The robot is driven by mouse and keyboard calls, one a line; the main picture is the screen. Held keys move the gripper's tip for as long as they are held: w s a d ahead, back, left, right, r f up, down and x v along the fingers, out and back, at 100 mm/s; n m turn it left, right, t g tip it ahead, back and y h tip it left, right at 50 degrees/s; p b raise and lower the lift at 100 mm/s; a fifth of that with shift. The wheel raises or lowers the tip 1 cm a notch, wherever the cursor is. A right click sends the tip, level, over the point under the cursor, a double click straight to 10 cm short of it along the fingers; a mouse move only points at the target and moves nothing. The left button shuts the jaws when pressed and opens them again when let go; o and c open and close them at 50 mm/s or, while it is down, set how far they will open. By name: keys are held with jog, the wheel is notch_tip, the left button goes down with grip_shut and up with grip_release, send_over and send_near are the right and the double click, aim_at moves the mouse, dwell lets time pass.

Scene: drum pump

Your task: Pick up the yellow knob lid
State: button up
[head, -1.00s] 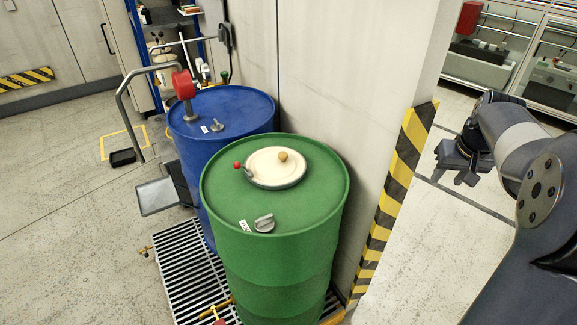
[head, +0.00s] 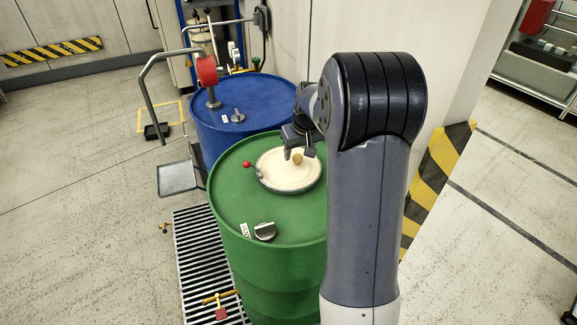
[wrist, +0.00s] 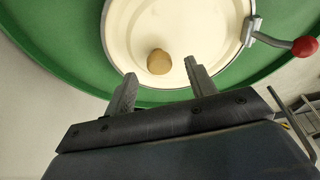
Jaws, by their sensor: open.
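The lid is a round cream disc (head: 285,177) set in the top of the green drum (head: 228,190), with a small mustard-yellow knob (head: 297,159) on it. In the wrist view the knob (wrist: 159,62) lies ahead of my gripper (wrist: 158,85), roughly in line with the gap between the fingers. My gripper (head: 300,153) is open and empty, above the drum's far side close to the knob. I cannot tell the exact height between fingertips and knob. My arm hides the right part of the green drum in the head view.
A red-ball lever (head: 247,164) sits at the lid's rim, and it also shows in the wrist view (wrist: 303,46). A grey cap (head: 265,231) is on the drum's near side. A blue drum (head: 240,112) with a red-headed pump (head: 207,72) stands behind. A wall is close at right.

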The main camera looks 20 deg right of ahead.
jog(key=shift+x, duration=0.95)
grip_shut()
